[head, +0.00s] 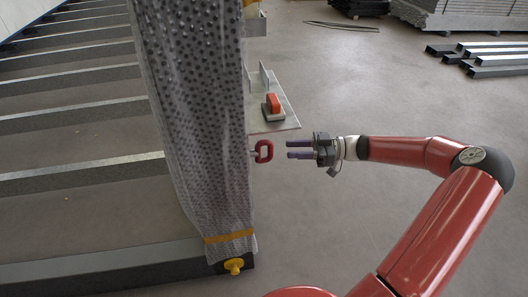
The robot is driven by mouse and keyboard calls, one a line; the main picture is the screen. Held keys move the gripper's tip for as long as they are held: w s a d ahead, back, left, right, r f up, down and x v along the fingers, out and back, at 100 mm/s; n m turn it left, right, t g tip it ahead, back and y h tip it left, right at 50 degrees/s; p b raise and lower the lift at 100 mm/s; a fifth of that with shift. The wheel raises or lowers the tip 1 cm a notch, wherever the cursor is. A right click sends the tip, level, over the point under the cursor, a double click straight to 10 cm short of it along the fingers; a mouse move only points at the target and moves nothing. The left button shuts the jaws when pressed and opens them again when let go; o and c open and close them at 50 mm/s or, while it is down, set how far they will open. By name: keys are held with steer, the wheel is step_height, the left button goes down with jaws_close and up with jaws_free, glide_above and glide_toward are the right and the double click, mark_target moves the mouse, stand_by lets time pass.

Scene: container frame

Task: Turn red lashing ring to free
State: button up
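The red lashing ring (264,151) is a small red loop on a short pin at the right side of the wrapped post. It stands out to the right of the post. My gripper (288,149) is just right of the ring, with its two purple-grey fingers pointing left toward it. The fingers are spread apart with a gap between them, and nothing is held. A small space shows between the fingertips and the ring. The ring's mount on the post is mostly hidden by the wrap.
Dark beams (80,175) fill the left.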

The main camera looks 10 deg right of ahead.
mark_target(271, 149)
steer(key=a, duration=0.2)
steer(key=w+a, duration=0.1)
steer(key=a, duration=0.4)
steer(key=shift+w+a, duration=0.25)
steer(key=shift+w, duration=0.05)
steer(key=shift+d, duration=0.1)
jaws_close()
